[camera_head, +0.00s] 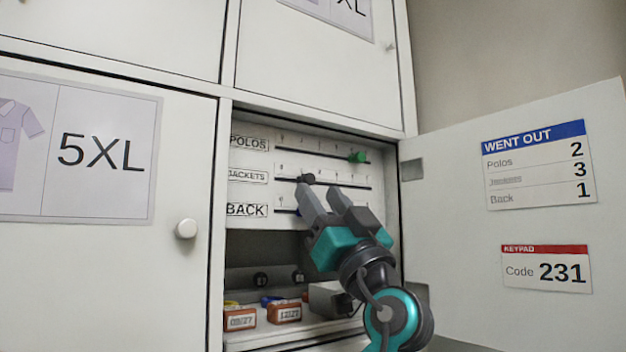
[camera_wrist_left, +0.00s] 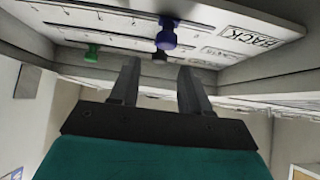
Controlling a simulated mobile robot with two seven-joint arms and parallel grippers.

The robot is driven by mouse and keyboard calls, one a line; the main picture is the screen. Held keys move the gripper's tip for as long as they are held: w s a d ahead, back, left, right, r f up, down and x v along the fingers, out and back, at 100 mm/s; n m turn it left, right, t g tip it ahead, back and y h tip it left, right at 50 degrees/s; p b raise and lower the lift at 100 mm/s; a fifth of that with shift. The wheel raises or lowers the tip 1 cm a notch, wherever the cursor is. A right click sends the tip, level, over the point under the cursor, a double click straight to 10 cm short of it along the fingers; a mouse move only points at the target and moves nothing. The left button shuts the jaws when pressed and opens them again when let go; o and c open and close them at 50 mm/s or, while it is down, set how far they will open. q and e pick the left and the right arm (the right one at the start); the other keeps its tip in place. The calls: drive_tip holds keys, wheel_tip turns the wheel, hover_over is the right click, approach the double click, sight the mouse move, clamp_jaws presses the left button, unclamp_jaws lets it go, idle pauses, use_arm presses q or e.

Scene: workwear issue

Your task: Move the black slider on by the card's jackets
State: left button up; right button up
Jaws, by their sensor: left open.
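The black slider (camera_head: 306,179) sits near the left end of the JACKETS track, the middle of three tracks on a white panel in the open locker. In the left wrist view the black slider (camera_wrist_left: 160,57) shows partly behind the blue slider (camera_wrist_left: 166,35). My left gripper (camera_head: 320,189) is open and empty, its fingertips just below the black slider; I cannot tell if they touch it. In the left wrist view the gripper (camera_wrist_left: 157,66) has its fingers spread either side of the slider's line. The WENT OUT card (camera_head: 538,165) on the door reads Polos 2, a middle row too small to read with 3, Back 1.
The green slider (camera_head: 357,157) is far right on the POLOS track. The BACK track's blue slider is mostly hidden by my left fingers. The open door (camera_head: 460,240) bounds the right, with a keypad card (camera_head: 546,269) reading 231.

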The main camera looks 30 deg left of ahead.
sight(311, 183)
use_arm(q)
drive_tip(key=shift+x, duration=1.95)
drive_tip(key=shift+w, duration=0.1)
drive_tip(key=shift+c, duration=0.4)
drive_tip(key=shift+f, duration=0.1)
clamp_jaws()
